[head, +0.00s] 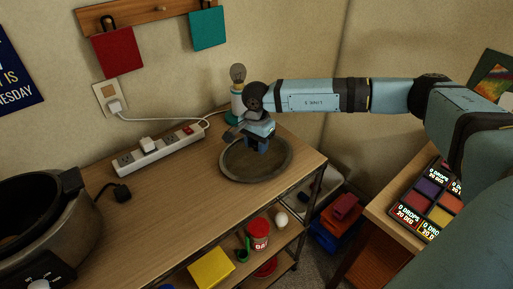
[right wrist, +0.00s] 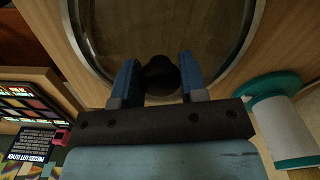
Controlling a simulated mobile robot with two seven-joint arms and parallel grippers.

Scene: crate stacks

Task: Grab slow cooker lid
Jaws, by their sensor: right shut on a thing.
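The slow cooker lid (head: 238,168), round and dark with a metal rim, lies on the wooden table top. It also shows in the right wrist view (right wrist: 160,25), with its black knob (right wrist: 160,74) between the blue fingers. My right gripper (head: 257,146) reaches down over the lid and is shut on this knob. The wrist and fingers hide part of the lid in the head view. The slow cooker (head: 84,232) stands at the far left without a lid on it, partly cut off by the picture edge. My left gripper is not in view.
A white power strip (head: 160,152) with a plug and cable lies left of the lid. A lamp (head: 237,100) with a bare bulb stands behind it. The shelf below holds a red can (head: 258,234) and a yellow box (head: 211,268). The table between cooker and lid is mostly clear.

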